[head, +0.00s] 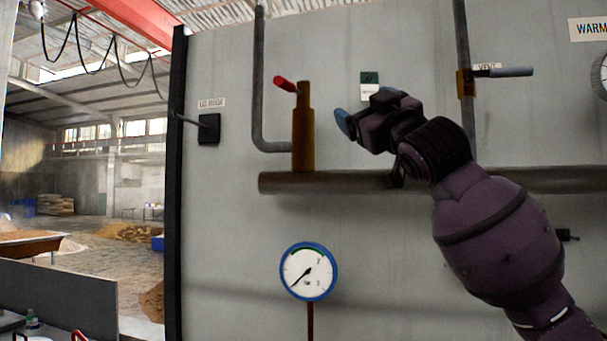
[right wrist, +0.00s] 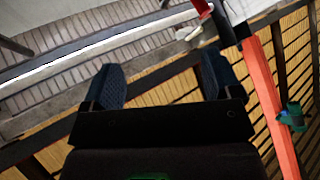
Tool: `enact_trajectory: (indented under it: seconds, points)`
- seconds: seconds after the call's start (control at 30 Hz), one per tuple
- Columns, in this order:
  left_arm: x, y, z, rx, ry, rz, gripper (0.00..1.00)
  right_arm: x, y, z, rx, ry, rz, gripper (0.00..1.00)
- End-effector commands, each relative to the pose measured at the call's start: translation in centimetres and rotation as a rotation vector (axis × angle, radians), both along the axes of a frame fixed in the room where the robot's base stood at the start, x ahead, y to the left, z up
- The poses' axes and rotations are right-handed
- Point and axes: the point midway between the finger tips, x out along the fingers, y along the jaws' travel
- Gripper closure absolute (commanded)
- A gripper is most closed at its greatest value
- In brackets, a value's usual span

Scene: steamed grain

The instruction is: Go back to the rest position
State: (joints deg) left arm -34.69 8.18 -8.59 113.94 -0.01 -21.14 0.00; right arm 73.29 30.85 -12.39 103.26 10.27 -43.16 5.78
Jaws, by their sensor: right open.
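My right gripper (head: 362,118) is raised in front of the grey wall panel in the head view, to the right of the brass valve with the red handle. In the right wrist view its two dark blue fingers (right wrist: 160,85) stand wide apart with nothing between them. My right arm comes in from the lower right. My left gripper is in neither view.
The panel carries a brass valve (head: 303,125), a horizontal pipe (head: 340,182), a round blue-rimmed gauge (head: 308,271), a vent valve (head: 466,83) with a grey lever, and a lid lever box (head: 208,128). An open hall lies to the left.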

Motion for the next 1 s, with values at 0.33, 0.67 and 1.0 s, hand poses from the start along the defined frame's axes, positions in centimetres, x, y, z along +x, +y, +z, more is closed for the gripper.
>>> enact_trajectory:
  seconds: [0.33, 0.67, 1.0]
  points:
    - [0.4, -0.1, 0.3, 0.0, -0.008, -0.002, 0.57, 4.7, -2.2, -17.5, 0.004, 0.105, 0.002, 0.16]
    - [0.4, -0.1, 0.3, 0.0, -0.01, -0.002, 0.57, 4.7, -5.4, -34.0, 0.04, 0.25, -0.028, 0.16]
    - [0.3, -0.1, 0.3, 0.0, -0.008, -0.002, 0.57, 0.4, -9.2, -50.6, 0.104, 0.457, -0.092, 0.16]
